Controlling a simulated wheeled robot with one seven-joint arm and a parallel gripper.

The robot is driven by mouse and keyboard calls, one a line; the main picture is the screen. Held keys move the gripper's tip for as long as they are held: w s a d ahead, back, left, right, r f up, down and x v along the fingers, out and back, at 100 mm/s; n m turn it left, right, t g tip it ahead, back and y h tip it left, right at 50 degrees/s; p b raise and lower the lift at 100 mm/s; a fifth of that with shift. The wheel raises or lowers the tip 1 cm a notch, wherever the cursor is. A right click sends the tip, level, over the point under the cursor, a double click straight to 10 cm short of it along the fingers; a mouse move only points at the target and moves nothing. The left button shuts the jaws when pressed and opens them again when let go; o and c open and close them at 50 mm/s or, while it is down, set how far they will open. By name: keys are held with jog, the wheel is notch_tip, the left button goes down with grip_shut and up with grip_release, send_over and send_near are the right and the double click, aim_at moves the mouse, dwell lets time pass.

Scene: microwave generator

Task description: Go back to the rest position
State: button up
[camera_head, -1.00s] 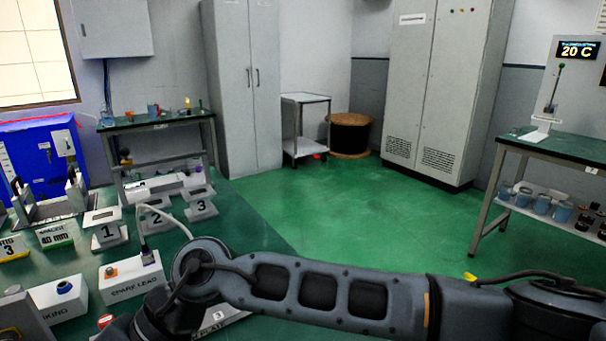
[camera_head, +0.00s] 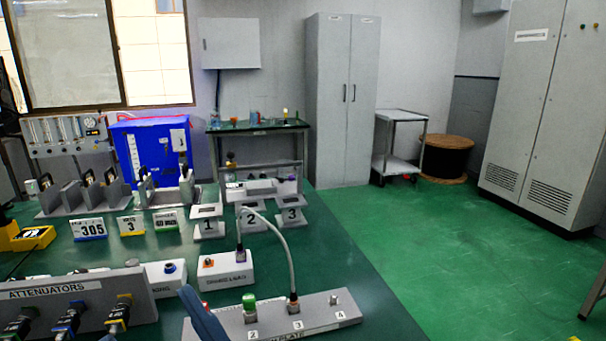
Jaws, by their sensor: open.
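My gripper is not clearly in view. A slanted blue-grey piece (camera_head: 203,318) at the bottom edge may be part of my arm, but I cannot tell. The green-topped bench (camera_head: 365,300) fills the lower left. On it lies a grey plate (camera_head: 330,318) with numbered spots. A grey cable (camera_head: 278,232) runs from the plate's spot 3 to a white box labelled spare load (camera_head: 226,270). A green-capped part (camera_head: 249,303) stands at spot 2, and spot 4 (camera_head: 334,300) has only a small metal stub.
An attenuators rack (camera_head: 70,305) holds several connectors at lower left. Stands numbered 1 (camera_head: 208,222), 2 (camera_head: 250,218) and 3 (camera_head: 291,214), and a blue case (camera_head: 140,150), are behind. A trolley (camera_head: 400,140) and cable drum (camera_head: 446,158) stand beyond. Green floor (camera_head: 470,240) at right is clear.

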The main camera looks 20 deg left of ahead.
jog(key=s+d+f+m+t+h, duration=0.1)
jog(key=d+f+m+t+h, duration=0.5)
jog(key=d+m+t+h, duration=0.35)
jog(key=s+d+f+m+t+h, duration=0.1)
jog(key=d+f+m+t+h, duration=0.55)
jog(key=d+m+h, duration=0.4)
jog(key=s+d+f+g+h, duration=0.3)
jog(key=s+d+g, duration=0.1)
jog(key=s+d, duration=0.4)
jog(key=s+d+f+n+g+h+p, duration=0.1)
jog(key=s+d+f+g+h, duration=0.2)
jog(key=s+d, duration=0.5)
jog(key=shift+d+f+g+h, duration=0.45)
jog(key=shift+d+h, duration=0.25)
jog(key=shift+d, duration=0.35)
